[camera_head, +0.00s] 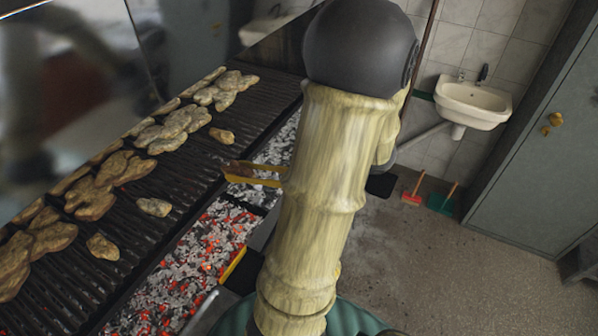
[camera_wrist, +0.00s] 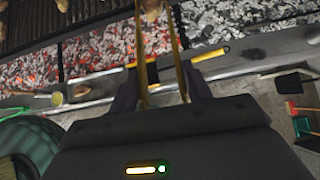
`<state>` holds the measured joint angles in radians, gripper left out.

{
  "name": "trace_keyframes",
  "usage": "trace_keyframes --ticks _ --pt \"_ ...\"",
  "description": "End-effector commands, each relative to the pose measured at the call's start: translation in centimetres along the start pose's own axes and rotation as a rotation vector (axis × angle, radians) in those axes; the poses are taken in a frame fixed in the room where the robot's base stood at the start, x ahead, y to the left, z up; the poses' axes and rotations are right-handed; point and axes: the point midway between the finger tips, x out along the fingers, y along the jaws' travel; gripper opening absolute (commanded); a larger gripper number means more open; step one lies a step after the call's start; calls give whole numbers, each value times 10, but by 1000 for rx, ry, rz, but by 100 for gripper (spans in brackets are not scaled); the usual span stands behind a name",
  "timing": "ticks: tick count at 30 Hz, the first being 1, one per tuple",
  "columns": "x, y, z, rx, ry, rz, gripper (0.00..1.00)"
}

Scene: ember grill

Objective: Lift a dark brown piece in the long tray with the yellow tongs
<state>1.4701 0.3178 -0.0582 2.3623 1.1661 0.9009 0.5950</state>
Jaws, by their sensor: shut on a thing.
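My gripper (camera_wrist: 160,82) is shut on the yellow tongs (camera_wrist: 142,50), which point away from it. In the head view the tongs (camera_head: 262,181) reach out left from behind my arm, over the edge of the long grill with its dark grate (camera_head: 190,190). A brown piece (camera_wrist: 152,10) shows between the tong arms near their tips in the wrist view; I cannot tell for certain whether they grip it. Several lighter brown pieces (camera_head: 170,130) lie on the grate. My arm hides the gripper in the head view.
Glowing coals (camera_head: 195,265) lie in the bed beside the grate. A yellow-handled tool (camera_wrist: 210,56) lies by the grill's near edge. The floor (camera_head: 450,270) there is clear.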

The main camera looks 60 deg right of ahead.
Motion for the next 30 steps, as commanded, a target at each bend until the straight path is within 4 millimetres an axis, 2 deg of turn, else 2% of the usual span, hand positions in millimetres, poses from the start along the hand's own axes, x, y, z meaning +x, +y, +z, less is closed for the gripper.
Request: trace_keyframes --ticks 7,11,30 --pt "2 0 -1 1 -14 -1 0" --pt "5 0 -5 2 -77 -3 0" --pt "5 0 -5 -6 -552 -14 0"
